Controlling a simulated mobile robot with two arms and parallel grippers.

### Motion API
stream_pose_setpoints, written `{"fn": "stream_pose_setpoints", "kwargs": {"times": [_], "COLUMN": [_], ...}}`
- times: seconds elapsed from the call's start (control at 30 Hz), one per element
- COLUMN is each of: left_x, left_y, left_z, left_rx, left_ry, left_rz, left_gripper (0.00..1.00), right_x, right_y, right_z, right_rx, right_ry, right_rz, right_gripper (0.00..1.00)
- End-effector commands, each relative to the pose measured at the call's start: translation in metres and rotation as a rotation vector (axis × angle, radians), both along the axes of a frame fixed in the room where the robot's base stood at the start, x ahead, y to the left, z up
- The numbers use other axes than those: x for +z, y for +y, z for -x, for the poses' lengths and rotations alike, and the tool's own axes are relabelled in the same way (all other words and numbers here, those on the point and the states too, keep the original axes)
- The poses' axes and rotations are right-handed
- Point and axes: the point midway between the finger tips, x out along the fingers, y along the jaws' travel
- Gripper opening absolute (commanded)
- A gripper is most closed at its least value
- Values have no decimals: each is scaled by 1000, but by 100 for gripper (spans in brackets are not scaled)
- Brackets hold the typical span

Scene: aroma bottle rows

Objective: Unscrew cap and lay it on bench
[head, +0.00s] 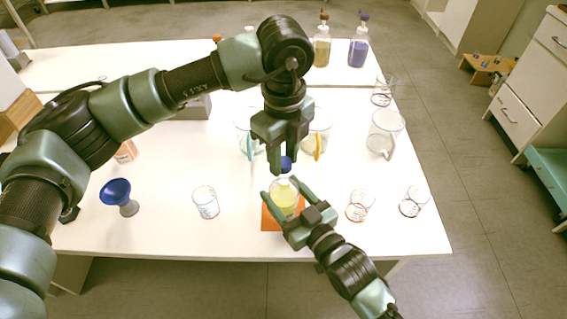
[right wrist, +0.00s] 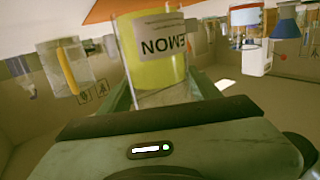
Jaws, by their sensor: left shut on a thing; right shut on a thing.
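My right gripper (head: 279,187) is shut on the bottle's body from the front right. A blue cap (head: 287,163) is directly above the bottle. My left gripper (head: 286,156) points down from above and is shut on the cap. The fingers crowd the neck, so I cannot tell whether cap and bottle touch.
Two beakers stand behind my left gripper, one with a yellow part (head: 319,145). Small beakers (head: 205,203) (head: 360,205) (head: 413,202) stand to either side. A blue funnel (head: 116,191) is at left. The white bench (head: 240,230) has bare patches between the glassware.

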Motion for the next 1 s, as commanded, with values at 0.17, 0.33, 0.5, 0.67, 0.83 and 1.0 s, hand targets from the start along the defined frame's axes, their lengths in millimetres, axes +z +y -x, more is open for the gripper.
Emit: {"fn": "stream_pose_setpoints", "kwargs": {"times": [0.17,0.33,0.5,0.67,0.83,1.0], "left_x": [13,13,12,12,12,10], "left_y": [0,0,0,0,0,0], "left_z": [0,0,0,0,0,0], "left_rx": [0,0,0,0,0,0], "left_ry": [1,1,1,1,1,1], "left_rz": [1,1,1,1,1,1], "left_gripper": [0,0,0,0,0,0], "right_x": [2,2,1,1,0,0], "right_y": [0,0,0,0,-4,-20], "right_z": [0,0,0,0,6,31], "right_rx": [0,0,0,0,0,1], "right_ry": [-3,-4,-2,-2,0,3], "right_rz": [-2,-3,-2,-1,0,2], "right_gripper": [0,68,88,88,88,88]}}
